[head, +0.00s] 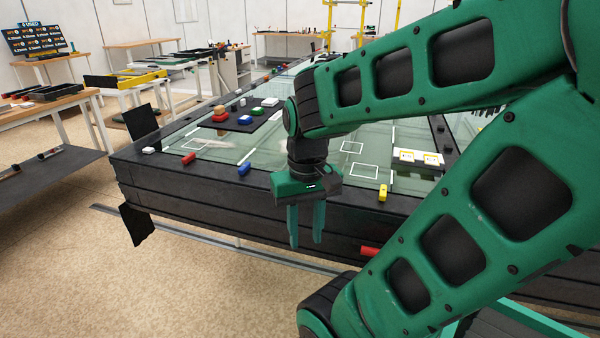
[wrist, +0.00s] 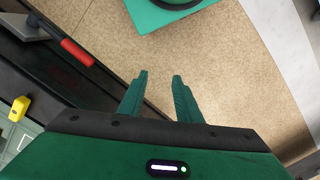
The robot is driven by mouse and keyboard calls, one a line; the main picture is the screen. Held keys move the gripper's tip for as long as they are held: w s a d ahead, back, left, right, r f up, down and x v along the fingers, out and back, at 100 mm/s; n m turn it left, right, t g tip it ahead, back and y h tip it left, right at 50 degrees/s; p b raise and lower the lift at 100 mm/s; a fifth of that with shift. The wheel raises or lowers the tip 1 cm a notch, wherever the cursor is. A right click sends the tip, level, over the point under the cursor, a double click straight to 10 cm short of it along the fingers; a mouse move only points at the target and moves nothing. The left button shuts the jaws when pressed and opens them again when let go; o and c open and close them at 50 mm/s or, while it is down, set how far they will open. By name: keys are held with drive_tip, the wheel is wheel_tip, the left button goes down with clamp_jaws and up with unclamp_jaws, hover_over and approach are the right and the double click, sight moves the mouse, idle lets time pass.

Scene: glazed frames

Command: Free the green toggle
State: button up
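A small green piece (head: 258,111), the only one I can make out as a green toggle, sits on a black plate on the glazed frame (head: 215,150). Red, blue and white pieces are close around it. It is too small to tell how it is fastened. My gripper (head: 306,240) points down outside the frame's near side, well away from the green piece. Its two fingers are apart with nothing between them. In the wrist view my gripper (wrist: 160,76) is over bare floor, and the green piece does not show.
Along the frame's near edge are a blue toggle (head: 244,168), a red one (head: 188,158) and a yellow one (head: 383,192). A red handle (wrist: 77,52) juts from the near side, beside my gripper. My arm hides part of the frame. Floor is clear at front left.

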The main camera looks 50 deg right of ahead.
drive_tip(key=o, duration=0.5)
drive_tip(key=shift+s+r, duration=0.15)
drive_tip(key=shift+s, duration=0.15)
drive_tip(key=shift+o, duration=1.4)
drive_tip(key=shift+w+d+r+n, duration=0.15)
drive_tip(key=shift+d+r+n, duration=0.1)
drive_tip(key=shift+r, duration=0.2)
drive_tip(key=shift+w+d+r+n, duration=0.15)
drive_tip(key=shift+d+r, duration=0.1)
drive_tip(key=shift+r, duration=0.2)
drive_tip(key=w+d+r+n, duration=0.5)
drive_tip(key=w+d, duration=0.1)
drive_tip(key=d, duration=0.2)
drive_tip(key=w+d+r+n, duration=0.5)
drive_tip(key=w+d+r, duration=0.1)
drive_tip(key=w+d, duration=0.15)
drive_tip(key=f, duration=0.7)
drive_tip(key=d+f, duration=0.1)
drive_tip(key=f, duration=0.3)
drive_tip(key=shift+s, duration=0.35)
drive_tip(key=c, duration=1)
